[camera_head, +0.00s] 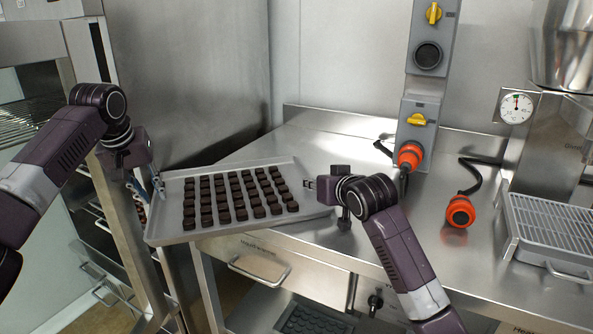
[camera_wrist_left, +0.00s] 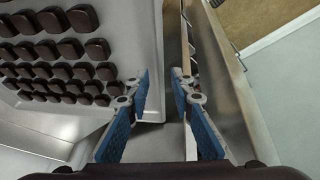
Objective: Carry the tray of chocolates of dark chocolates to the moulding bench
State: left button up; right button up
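The tray of chocolates (camera_head: 165,228) is a flat grey metal tray with several rows of dark chocolates (camera_head: 230,197). It lies level at the left end of the steel bench (camera_head: 400,240), its left part reaching past the bench end. I cannot tell whether it rests on the bench. My left gripper (camera_head: 158,186) is at the tray's left edge. In the left wrist view its blue-padded fingers (camera_wrist_left: 160,78) stand apart, one on each side of the tray rim (camera_wrist_left: 158,50), with gaps showing. My right gripper (camera_head: 312,184) is beside the tray's right edge; its fingers are mostly hidden.
A machine with a gauge (camera_head: 516,108) and a drip grille (camera_head: 552,225) is at the right. A rack (camera_head: 110,215) stands close left of the tray. The bench middle is mostly clear.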

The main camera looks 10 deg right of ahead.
jog(key=shift+s+r, duration=0.1)
jog(key=shift+s, duration=0.05)
pick_arm(q)
jog(key=v, duration=1.1)
pick_arm(e)
jog(key=v, duration=1.1)
jog(key=shift+s+r, duration=0.15)
jog(key=shift+s, duration=0.2)
pick_arm(q)
jog(key=shift+f, duration=0.1)
